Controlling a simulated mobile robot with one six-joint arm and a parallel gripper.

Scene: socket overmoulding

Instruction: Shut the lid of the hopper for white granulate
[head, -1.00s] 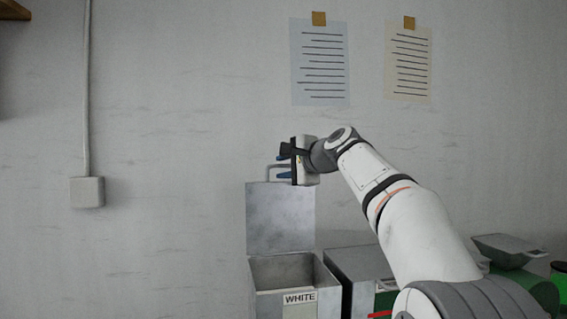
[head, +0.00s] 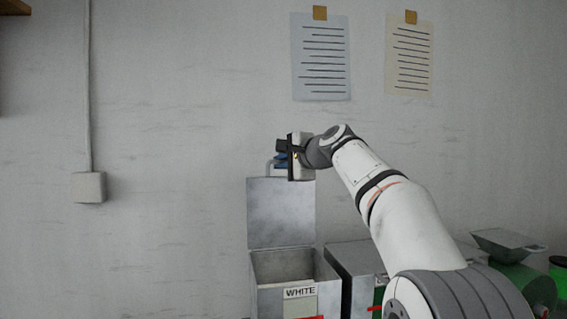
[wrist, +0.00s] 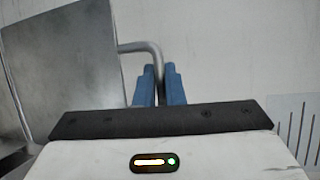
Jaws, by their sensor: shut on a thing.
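The white hopper (head: 330,298) is a grey metal bin labelled WHITE, low in the head view. Its lid (head: 281,212) stands open and upright at the back of the bin. The lid also shows at the left in the wrist view (wrist: 65,70). A bent metal handle (wrist: 140,46) sticks out from the lid's edge. My gripper (head: 280,160) is at the top of the lid, with its blue fingers shut on the handle, as the wrist view (wrist: 159,72) shows. Part of the handle is hidden behind the fingers.
A second grey bin (head: 352,258) stands just right of the white hopper, partly behind my arm. Two paper sheets hang on the wall behind.

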